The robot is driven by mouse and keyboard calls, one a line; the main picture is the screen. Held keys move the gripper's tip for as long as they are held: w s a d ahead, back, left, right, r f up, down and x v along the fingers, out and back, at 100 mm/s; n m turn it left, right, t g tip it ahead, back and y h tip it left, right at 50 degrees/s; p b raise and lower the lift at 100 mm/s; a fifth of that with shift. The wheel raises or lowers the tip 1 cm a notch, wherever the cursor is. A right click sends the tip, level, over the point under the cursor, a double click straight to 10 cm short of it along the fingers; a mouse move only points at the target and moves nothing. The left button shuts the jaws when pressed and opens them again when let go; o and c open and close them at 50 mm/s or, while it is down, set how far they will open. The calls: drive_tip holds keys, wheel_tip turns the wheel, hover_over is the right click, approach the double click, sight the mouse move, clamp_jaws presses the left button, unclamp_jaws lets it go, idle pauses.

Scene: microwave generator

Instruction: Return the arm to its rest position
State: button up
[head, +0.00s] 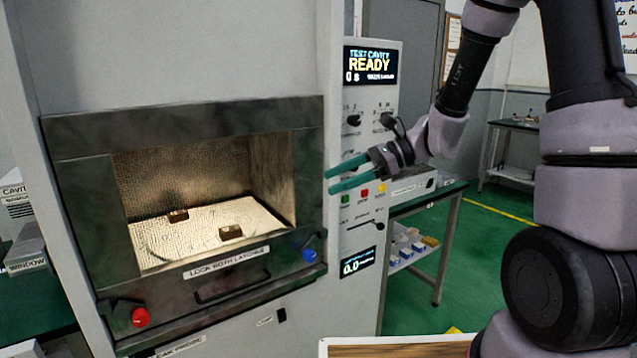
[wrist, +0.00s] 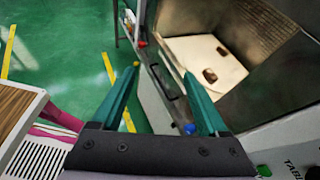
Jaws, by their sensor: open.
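My gripper (head: 347,177) has two green fingers spread apart with nothing between them. In the head view it is in the air in front of the control panel, right of the cavity opening, and points left. My arm (head: 455,90) reaches from the upper right down to it. In the wrist view the open fingers (wrist: 162,88) point toward the floor and the front of the machine. The microwave generator (head: 190,50) has an open lit cavity (head: 180,165). Two small brown blocks, one at the left (head: 177,216) and one at the right (head: 231,233), lie on its pale floor.
The panel display (head: 370,65) reads READY. A red knob (head: 140,317) and a blue knob (head: 309,256) sit below the cavity. A side table (head: 425,204) stands right of the machine. A wooden-topped surface (head: 395,349) is at the bottom. Green floor (head: 480,270) lies open between them.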

drive_tip(key=s+d+r+n+t+h, duration=0.2)
drive_tip(key=s+d+r+n+h, duration=0.1)
drive_tip(key=d+r+n, duration=0.1)
drive_tip(key=s+d+r+n+t+h, duration=0.3)
drive_tip(key=s+d+r+n+h, duration=0.1)
drive_tip(key=d, duration=0.5)
drive_tip(key=s+d+r+n+t+h, duration=0.2)
drive_tip(key=s+d+r+n+h, duration=0.1)
drive_tip(key=d+r, duration=0.3)
drive_tip(key=shift+s+d+r+n+t+h, duration=0.3)
drive_tip(key=shift+s+d+r+n+h, duration=0.1)
drive_tip(key=shift+d+h, duration=0.25)
